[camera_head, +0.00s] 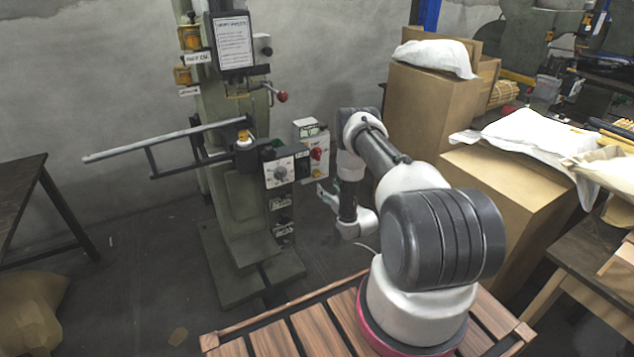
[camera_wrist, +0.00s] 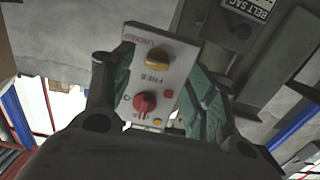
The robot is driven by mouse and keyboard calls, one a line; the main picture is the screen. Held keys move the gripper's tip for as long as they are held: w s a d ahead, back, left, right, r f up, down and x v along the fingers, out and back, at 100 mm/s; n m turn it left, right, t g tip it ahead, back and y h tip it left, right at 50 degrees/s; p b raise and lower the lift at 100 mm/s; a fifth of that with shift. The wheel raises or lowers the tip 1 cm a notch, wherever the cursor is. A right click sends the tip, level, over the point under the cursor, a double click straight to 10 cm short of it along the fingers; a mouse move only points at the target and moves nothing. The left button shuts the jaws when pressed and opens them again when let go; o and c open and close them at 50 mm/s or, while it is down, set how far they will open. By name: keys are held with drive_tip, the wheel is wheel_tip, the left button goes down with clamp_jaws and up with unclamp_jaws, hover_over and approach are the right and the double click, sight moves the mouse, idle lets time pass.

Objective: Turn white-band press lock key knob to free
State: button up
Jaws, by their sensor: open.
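The lock key knob (camera_wrist: 158,57) is amber, on a white panel (camera_wrist: 180,62) marked LOCKED and FREE in the wrist view. It sits between the two words; its exact pointing is hard to tell. In the head view the same amber knob (camera_head: 318,173) seems to be low on the control box at the right of the grey-green press (camera_head: 228,185). A white band on this press is not clear. My gripper (camera_head: 325,190) is open and empty, just right of the box. In the wrist view its fingers (camera_wrist: 155,85) stand on either side of the panel, apart from the knob.
A red knob (camera_wrist: 145,103) and small red and yellow buttons share the panel. Another panel with a grey dial (camera_head: 280,173) sits left of the box. A long grey bar (camera_head: 165,140) juts left from the press. Cardboard boxes (camera_head: 430,110) stand at the right.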

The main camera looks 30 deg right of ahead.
sight(319, 176)
drive_tip(key=w, duration=0.5)
drive_tip(key=w+r, duration=0.1)
drive_tip(key=w, duration=0.2)
drive_tip(key=shift+a, duration=0.1)
drive_tip(key=c, duration=1)
